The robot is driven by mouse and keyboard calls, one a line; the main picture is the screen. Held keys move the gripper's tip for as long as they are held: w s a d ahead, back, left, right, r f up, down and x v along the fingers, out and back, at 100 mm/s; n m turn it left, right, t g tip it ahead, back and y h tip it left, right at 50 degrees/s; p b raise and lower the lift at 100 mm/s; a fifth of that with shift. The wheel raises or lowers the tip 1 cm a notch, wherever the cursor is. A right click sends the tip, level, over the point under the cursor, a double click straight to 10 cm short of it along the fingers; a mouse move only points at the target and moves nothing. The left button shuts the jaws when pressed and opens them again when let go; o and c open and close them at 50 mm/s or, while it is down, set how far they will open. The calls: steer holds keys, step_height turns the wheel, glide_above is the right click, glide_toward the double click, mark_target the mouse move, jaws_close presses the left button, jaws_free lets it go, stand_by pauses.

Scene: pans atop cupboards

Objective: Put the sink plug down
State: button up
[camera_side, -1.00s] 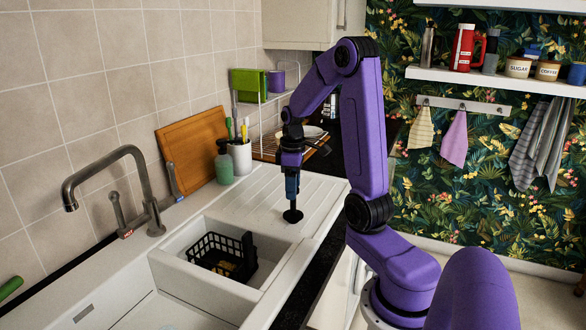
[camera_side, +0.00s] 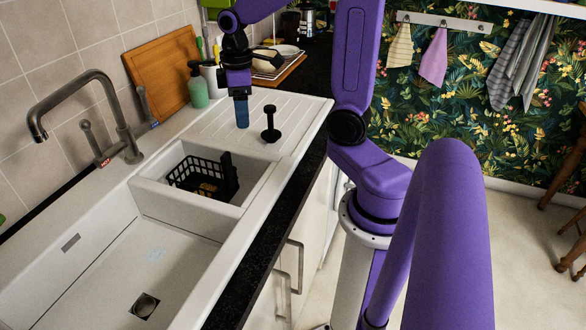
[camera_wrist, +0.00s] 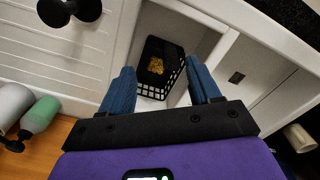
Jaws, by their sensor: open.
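The black sink plug (camera_side: 270,125) stands upright on the white ribbed draining board (camera_side: 208,122), its wide disc down and its knob up. It also shows from above in the wrist view (camera_wrist: 68,10), at the top left. My gripper (camera_side: 242,124), with blue fingers, is just left of the plug in the side view and apart from it. In the wrist view its two fingers are spread (camera_wrist: 162,85) with nothing held between them. The sink's drain hole (camera_side: 145,305) is uncovered in the large basin (camera_side: 110,280).
A black basket (camera_side: 205,178) with something yellow inside sits in the small basin, below my fingers in the wrist view. A tap (camera_side: 105,110) stands at left. A green soap bottle (camera_side: 197,88) and a wooden board (camera_side: 160,70) stand behind. The draining board around the plug is clear.

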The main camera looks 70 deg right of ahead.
steer(key=s+a+f+n, duration=0.2)
steer(key=s+a+n, duration=0.4)
steer(key=s+a, duration=0.8)
steer(key=s, duration=0.4)
steer(key=shift+s+a+f, duration=0.25)
steer(key=shift+a, duration=0.05)
stand_by(0.4)
